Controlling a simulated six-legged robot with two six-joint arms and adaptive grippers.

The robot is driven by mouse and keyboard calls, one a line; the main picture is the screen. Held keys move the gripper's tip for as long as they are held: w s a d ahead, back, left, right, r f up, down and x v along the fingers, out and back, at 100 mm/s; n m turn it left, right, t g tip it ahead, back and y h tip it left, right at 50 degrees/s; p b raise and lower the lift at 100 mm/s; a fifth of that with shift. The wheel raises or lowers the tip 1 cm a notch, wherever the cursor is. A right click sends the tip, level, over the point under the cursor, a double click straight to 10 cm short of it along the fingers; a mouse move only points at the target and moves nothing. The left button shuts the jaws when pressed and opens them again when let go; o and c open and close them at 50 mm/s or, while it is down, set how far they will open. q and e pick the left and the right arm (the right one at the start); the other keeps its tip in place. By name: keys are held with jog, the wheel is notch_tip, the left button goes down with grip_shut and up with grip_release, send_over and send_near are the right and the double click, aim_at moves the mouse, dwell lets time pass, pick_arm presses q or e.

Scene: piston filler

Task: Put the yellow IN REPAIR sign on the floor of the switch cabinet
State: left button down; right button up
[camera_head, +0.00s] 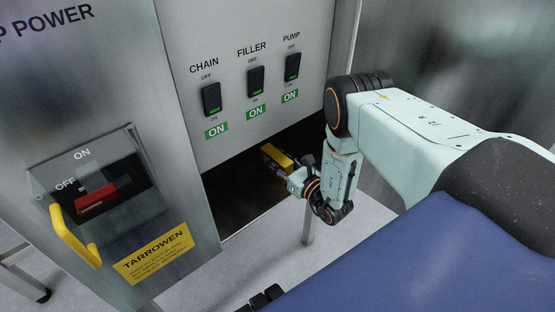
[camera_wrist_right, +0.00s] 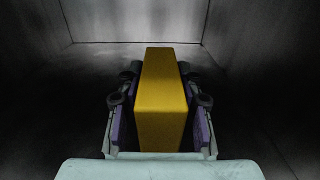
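The yellow sign (camera_head: 277,157) is at the switch cabinet's dark opening, just below the lower edge of the switch panel. My right gripper (camera_head: 287,170) reaches in from the right and is shut on the sign. In the right wrist view the sign (camera_wrist_right: 160,105) is a thick yellow block, seen end-on between the two fingers (camera_wrist_right: 160,76). Its lettering does not show. The cabinet floor (camera_head: 232,212) is dark, and the wrist view shows it around the sign; I cannot tell whether the sign touches it. My left gripper is not in view.
The panel (camera_head: 240,75) above the opening carries three black switches, CHAIN, FILLER and PUMP, each with a green ON label. The cabinet door (camera_head: 90,130) at left has a red switch handle (camera_head: 100,197) and a yellow bracket (camera_head: 72,238). Metal walls bound the interior (camera_wrist_right: 135,22).

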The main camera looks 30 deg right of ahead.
jog(key=o, duration=0.3)
jog(key=shift+o, duration=0.2)
jog(key=shift+r, duration=0.2)
jog(key=s+d+p, duration=0.1)
jog(key=s+p, duration=0.2)
jog(key=s, duration=0.9)
jog(key=shift+d, duration=0.25)
